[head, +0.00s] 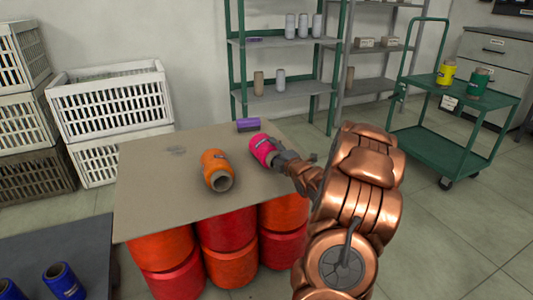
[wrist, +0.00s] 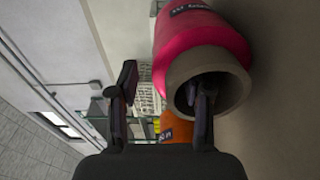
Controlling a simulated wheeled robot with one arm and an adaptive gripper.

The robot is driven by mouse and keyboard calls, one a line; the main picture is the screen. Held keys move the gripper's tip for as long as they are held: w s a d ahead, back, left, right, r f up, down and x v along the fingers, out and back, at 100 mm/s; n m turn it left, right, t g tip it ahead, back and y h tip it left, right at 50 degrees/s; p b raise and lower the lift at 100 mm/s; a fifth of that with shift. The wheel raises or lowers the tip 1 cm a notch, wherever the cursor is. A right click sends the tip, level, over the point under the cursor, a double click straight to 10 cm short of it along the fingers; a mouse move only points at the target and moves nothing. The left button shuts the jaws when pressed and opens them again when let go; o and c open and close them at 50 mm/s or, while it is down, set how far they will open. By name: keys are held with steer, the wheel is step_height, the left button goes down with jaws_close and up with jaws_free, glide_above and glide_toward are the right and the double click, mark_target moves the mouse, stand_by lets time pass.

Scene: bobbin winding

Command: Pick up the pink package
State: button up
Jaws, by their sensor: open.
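The pink package (head: 261,147) is a pink yarn bobbin with a dark label and a hollow grey-brown core. It lies on its side at the right part of the tabletop (head: 150,190). My gripper (head: 283,161) is at its near right end. In the wrist view the pink package (wrist: 205,38) fills the upper right, its open core facing me. My gripper (wrist: 167,84) is open there. One finger overlaps the core opening and seems to reach into it; the other is outside, left of the bobbin. Contact cannot be told.
An orange bobbin (head: 214,164) lies left of the pink one, and a purple bobbin (head: 248,125) lies behind. Red and orange drums (head: 228,231) stand under the tabletop. A green shelf (head: 283,100) is behind; a green trolley (head: 440,140) is at right. The tabletop's left part is mostly clear.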

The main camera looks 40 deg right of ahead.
mark_target(269, 145)
steer(key=shift+b+x, duration=0.5)
steer(key=shift+x, duration=1.3)
steer(key=shift+s+d+f, duration=0.1)
steer(key=shift+c, duration=0.2)
jaws_close()
